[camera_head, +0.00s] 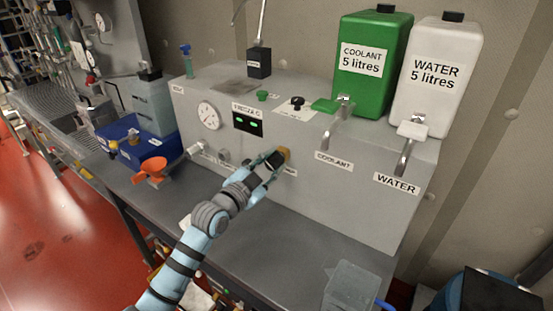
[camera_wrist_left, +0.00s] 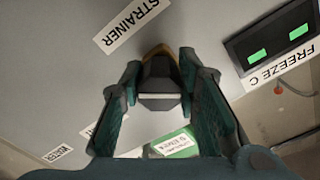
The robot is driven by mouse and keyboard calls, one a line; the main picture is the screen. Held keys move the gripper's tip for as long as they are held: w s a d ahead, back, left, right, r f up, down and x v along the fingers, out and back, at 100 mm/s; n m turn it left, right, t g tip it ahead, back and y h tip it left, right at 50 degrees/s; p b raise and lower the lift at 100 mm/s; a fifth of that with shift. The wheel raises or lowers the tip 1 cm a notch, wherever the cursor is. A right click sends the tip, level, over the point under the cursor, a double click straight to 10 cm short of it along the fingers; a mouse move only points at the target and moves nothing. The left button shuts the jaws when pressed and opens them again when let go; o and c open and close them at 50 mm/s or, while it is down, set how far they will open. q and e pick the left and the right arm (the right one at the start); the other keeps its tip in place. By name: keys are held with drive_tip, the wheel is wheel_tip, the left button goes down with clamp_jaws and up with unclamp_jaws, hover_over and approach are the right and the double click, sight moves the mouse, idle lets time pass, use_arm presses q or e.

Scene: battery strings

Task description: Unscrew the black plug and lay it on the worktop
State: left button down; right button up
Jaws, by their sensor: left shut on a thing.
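The black plug (camera_wrist_left: 160,78) sits between the two fingers of my left gripper (camera_wrist_left: 160,95) in the left wrist view. A brass-coloured rim (camera_wrist_left: 158,50) shows behind the plug, next to the "STRAINER" label (camera_wrist_left: 132,25). In the head view my left gripper (camera_head: 268,172) reaches the lower front of the grey machine and is shut on the plug, which meets the brass part (camera_head: 284,154) at the panel. I cannot tell how far the plug is screwed in. The grey worktop (camera_head: 262,250) lies below. My right gripper is not in view.
The grey machine's front (camera_head: 340,195) carries a gauge (camera_head: 209,115), a display (camera_head: 248,122) and the coolant and water spouts to the right. A blue bin (camera_head: 135,143) and an orange funnel-like item (camera_head: 150,168) stand left. A clear container (camera_head: 350,287) stands at front right.

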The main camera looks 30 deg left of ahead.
use_arm(q)
drive_tip(key=shift+s+f+p, duration=0.1)
drive_tip(key=shift+s+p, duration=0.25)
drive_tip(key=shift+p, duration=0.1)
drive_tip(key=shift+s, duration=0.2)
drive_tip(key=shift+s+a+r+p, duration=0.1)
drive_tip(key=shift+s+r+p, duration=0.15)
drive_tip(key=shift+s, duration=0.4)
drive_tip(key=shift+s+a+r+p, duration=0.1)
drive_tip(key=shift+s+r+p, duration=0.1)
drive_tip(key=shift+s, duration=0.5)
drive_tip(key=shift+f, duration=0.1)
drive_tip(key=shift+f, duration=0.15)
drive_tip(key=shift+s, duration=0.1)
